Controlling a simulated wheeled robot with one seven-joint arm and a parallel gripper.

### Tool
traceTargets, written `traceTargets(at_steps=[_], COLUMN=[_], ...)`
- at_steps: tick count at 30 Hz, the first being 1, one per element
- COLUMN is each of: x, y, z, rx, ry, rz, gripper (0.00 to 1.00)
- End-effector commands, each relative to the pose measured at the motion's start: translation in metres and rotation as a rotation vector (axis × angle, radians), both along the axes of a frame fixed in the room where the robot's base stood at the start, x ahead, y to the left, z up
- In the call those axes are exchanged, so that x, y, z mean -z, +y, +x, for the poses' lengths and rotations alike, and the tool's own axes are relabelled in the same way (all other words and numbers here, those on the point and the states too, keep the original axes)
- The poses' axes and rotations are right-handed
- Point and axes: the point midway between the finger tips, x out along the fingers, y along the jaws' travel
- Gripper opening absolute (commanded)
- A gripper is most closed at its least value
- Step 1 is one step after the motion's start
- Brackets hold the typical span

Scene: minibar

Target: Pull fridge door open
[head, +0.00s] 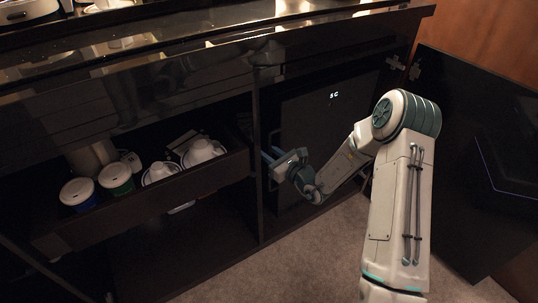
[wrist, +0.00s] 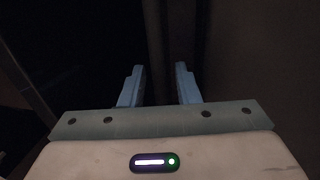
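The dark fridge (head: 318,122) sits inside the right compartment of the black cabinet, with a small lit temperature display on its upper front. Its door looks shut or nearly so; the dark picture makes this hard to tell. My gripper (head: 268,157) is at the left edge of the fridge front, by the vertical cabinet divider. In the wrist view my gripper (wrist: 160,84) has its two blue fingers apart. A dark vertical strip shows beyond and between the fingers; I cannot tell whether it is the door edge or the divider, or whether either finger touches it.
The cabinet door (head: 465,150) stands open at the right. At the left, a pulled-out drawer (head: 215,180) holds white cups (head: 200,152) and lidded jars (head: 116,177). The vertical divider (head: 258,205) stands close to my gripper. Carpet (head: 300,262) is clear in front.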

Motion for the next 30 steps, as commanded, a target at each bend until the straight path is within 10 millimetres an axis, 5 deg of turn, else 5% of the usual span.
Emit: traceTargets(at_steps=[7, 10, 11, 20, 30], x=[0.0, 0.0, 0.0, 0.0, -0.001], y=[0.0, 0.0, 0.0, -0.003, -0.036], z=[0.0, 0.0, 0.0, -0.003, -0.032], rx=[0.0, 0.0, 0.0, -0.008, -0.083], ry=[0.0, 0.0, 0.0, 0.0, 0.003], rz=[0.0, 0.0, 0.0, -0.001, -0.001], gripper=[0.29, 0.01, 0.0, 0.0, 0.0])
